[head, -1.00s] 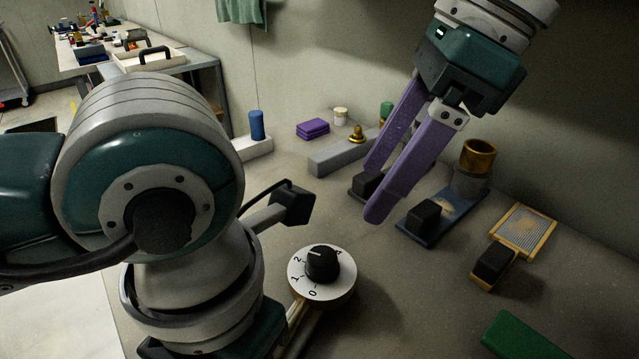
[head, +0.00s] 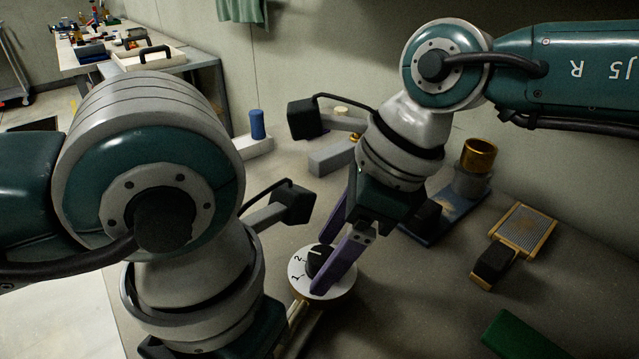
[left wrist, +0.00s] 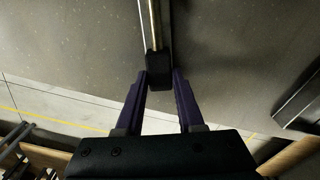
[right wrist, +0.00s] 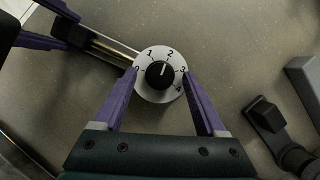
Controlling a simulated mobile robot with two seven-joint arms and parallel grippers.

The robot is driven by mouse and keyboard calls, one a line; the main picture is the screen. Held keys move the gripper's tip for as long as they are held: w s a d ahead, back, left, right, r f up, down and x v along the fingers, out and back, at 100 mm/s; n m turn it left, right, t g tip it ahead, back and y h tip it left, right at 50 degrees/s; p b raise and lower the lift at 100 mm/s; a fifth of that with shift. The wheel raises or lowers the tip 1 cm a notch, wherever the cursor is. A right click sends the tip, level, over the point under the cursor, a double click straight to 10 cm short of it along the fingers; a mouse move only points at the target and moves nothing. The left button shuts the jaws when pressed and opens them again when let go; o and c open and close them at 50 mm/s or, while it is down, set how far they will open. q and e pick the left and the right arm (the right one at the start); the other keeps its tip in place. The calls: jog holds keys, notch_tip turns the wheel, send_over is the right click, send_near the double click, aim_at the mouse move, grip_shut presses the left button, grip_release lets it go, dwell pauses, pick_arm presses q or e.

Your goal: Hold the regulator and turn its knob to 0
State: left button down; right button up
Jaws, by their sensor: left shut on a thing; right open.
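The regulator's white dial (head: 335,290) has a black knob (head: 318,262), partly hidden by my right fingers in the head view. In the right wrist view the dial (right wrist: 147,90) shows numbers 0 to 4, and the knob's (right wrist: 161,76) white mark points up, between 1 and 2 or near 2. My right gripper (right wrist: 159,72) is open, its fingers on either side of the knob, apart from it. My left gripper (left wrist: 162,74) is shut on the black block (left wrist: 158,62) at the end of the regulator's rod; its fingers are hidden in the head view.
A wooden-framed mesh piece (head: 525,230) and a green block (head: 515,335) lie to the right. A brass cup (head: 478,155) on a stand, a grey bar (head: 332,158) and a blue cylinder (head: 257,124) stand behind. Bare table lies right of the dial.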

jog(key=shift+c, duration=0.3)
grip_shut()
jog(key=shift+n, duration=0.4)
jog(key=shift+w+n+g, duration=0.15)
jog(key=shift+n+g, duration=0.35)
jog(key=shift+n, duration=0.65)
jog(key=shift+w+n+g, duration=0.15)
jog(key=shift+n+g, duration=0.35)
jog(key=shift+n, duration=1.25)
jog(key=shift+o, duration=0.3)
grip_release()
